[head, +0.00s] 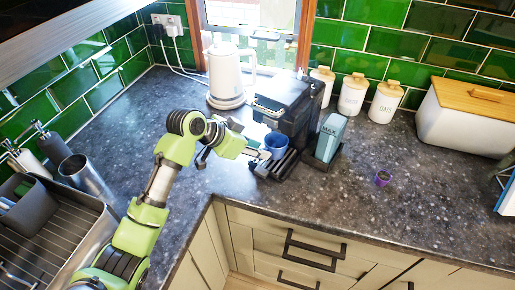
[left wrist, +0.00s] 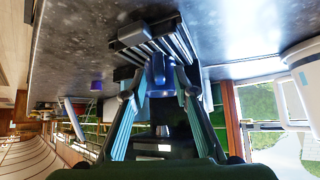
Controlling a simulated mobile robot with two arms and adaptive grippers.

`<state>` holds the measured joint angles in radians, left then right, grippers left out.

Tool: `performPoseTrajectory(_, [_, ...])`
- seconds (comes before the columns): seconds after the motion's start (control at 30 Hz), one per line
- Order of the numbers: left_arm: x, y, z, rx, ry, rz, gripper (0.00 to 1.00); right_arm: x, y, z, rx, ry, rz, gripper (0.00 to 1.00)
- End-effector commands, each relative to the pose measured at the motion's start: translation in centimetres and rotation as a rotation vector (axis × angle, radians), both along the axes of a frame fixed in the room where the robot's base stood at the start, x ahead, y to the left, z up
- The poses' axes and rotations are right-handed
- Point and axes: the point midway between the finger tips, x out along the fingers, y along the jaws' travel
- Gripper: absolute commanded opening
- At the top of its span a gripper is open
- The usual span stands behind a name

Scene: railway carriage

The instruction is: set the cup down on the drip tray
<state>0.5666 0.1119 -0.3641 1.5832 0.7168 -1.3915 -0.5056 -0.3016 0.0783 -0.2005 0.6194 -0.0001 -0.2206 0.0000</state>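The blue cup (head: 276,142) is upright at the front of the dark coffee machine (head: 290,103), over the slatted drip tray (head: 273,166). My left gripper (head: 264,152) reaches it from the left. In the left wrist view the cup (left wrist: 161,82) is between the two fingertips, which close in on its sides. The tray's slats (left wrist: 172,42) show just beyond the cup in that view. I cannot tell whether the cup's base touches the slats. My right gripper is in neither view.
A white kettle (head: 226,75) stands behind my left arm. A grey-blue box (head: 329,138) stands right of the machine, with white canisters (head: 352,95) behind. A dish rack (head: 50,245) is at left.

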Motion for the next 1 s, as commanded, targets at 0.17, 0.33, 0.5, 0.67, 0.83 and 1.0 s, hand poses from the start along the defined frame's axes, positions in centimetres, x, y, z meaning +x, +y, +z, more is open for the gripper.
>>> performPoseTrajectory(0.17, [0.0, 0.2, 0.2, 0.000, -0.002, 0.001, 0.27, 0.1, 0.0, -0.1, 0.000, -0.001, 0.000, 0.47])
performPoseTrajectory(0.33, [-0.7, 1.4, 1.6, 0.000, -0.005, 0.001, 0.27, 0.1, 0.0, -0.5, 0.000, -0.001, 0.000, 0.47])
performPoseTrajectory(0.5, [-2.2, 3.6, 4.2, 0.002, -0.007, 0.001, 0.27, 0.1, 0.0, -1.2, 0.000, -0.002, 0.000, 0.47])
performPoseTrajectory(0.67, [-3.4, 5.4, 6.5, 0.002, -0.006, 0.001, 0.27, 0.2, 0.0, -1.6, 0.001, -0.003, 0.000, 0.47])
performPoseTrajectory(0.83, [-4.3, 6.6, 8.1, -0.001, -0.003, 0.001, 0.27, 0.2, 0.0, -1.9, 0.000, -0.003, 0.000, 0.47])
performPoseTrajectory(1.0, [-4.6, 7.0, 8.6, 0.000, -0.002, 0.000, 0.27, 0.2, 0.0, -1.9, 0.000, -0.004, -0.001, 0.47])
